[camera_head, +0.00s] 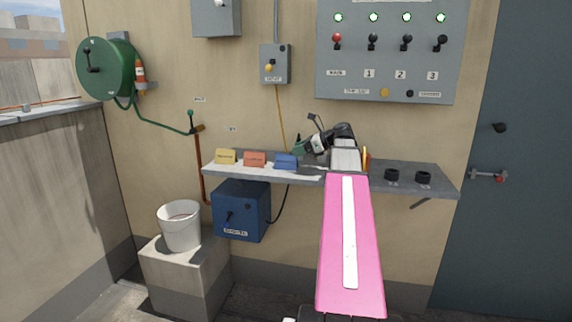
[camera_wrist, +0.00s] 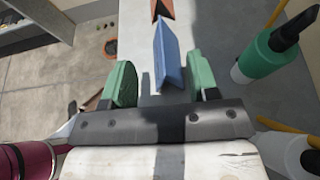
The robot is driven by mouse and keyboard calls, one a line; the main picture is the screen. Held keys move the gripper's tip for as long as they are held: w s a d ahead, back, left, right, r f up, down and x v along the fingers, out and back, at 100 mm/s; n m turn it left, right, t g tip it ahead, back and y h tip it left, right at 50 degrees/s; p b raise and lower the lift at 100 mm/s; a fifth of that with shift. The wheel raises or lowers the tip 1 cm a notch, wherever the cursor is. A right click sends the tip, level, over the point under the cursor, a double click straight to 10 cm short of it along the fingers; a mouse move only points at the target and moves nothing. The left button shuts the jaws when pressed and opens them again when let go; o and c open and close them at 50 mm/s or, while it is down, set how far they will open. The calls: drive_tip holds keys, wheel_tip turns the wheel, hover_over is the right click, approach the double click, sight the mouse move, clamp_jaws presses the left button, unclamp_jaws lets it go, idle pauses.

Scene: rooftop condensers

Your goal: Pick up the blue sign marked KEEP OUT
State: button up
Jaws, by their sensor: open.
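The blue sign (camera_head: 286,161) is a small folded, tent-shaped card standing on the wall shelf (camera_head: 308,176), right of the orange sign. Its lettering is too small to read. In the wrist view the blue sign (camera_wrist: 168,57) shows edge-on between the green finger pads of my gripper (camera_wrist: 161,80), with gaps on both sides. I cannot tell how deep it sits between them. My gripper (camera_head: 300,146) is open and empty, reaching over the shelf from the right in the head view.
An orange sign (camera_head: 255,159) and a yellow sign (camera_head: 226,156) stand left of the blue one. A green-and-white bottle (camera_wrist: 262,58) stands close right of my fingers in the wrist view. Black cups (camera_head: 392,175) sit on the shelf's right. A blue box (camera_head: 241,211) hangs below.

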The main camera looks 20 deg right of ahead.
sight(286, 161)
drive_tip(key=shift+f+x, duration=0.15)
drive_tip(key=shift+x, duration=1.2)
drive_tip(key=shift+f+x, duration=0.2)
drive_tip(key=shift+x, duration=1.15)
drive_tip(key=shift+d+r, duration=0.1)
drive_tip(key=shift+d, duration=0.05)
drive_tip(key=c, duration=1)
